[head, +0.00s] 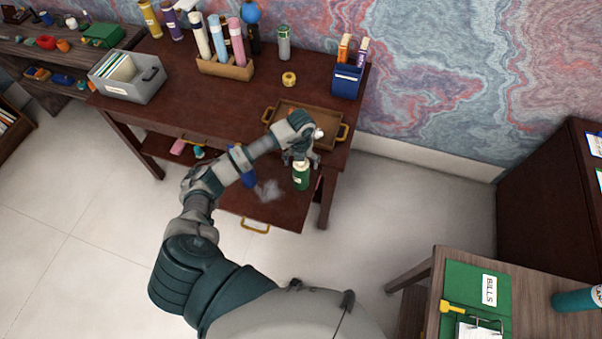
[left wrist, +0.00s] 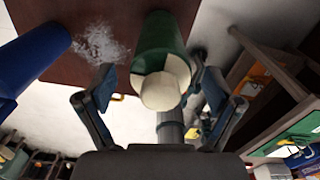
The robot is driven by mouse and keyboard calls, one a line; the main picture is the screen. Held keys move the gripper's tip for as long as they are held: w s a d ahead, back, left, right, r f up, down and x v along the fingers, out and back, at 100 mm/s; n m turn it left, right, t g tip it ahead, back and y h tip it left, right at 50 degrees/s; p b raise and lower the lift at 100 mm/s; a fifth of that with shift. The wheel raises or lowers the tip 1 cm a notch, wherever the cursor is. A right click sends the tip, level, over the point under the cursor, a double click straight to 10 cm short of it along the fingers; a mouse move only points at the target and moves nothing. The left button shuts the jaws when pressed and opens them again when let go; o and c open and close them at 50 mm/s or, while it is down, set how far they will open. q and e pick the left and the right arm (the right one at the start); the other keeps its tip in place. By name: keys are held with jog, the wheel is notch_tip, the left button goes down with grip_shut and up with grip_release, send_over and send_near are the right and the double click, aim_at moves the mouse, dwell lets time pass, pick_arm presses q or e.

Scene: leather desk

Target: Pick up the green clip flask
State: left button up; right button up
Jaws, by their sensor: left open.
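The green flask (head: 300,179) with a pale cap stands in the dark red-brown pulled-out drawer (head: 285,216) at the desk's front. My left gripper (head: 299,158) is just above it, at its cap end. In the left wrist view the open fingers (left wrist: 158,88) lie on either side of the green flask (left wrist: 163,38), whose cream cap points toward the camera. I cannot tell whether either finger touches it. The flask's clip cannot be made out. My right gripper is not in view.
A blue bottle (head: 247,178) stands left of the flask, partly behind my arm; it also shows in the left wrist view (left wrist: 32,58). A pale smudge (head: 268,190) lies between them. A brown tray (head: 325,140) with gold handles sits on the desktop behind.

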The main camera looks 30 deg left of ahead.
pick_arm(q)
jog(key=shift+f, duration=0.4)
grip_shut()
jog(key=shift+r, duration=0.1)
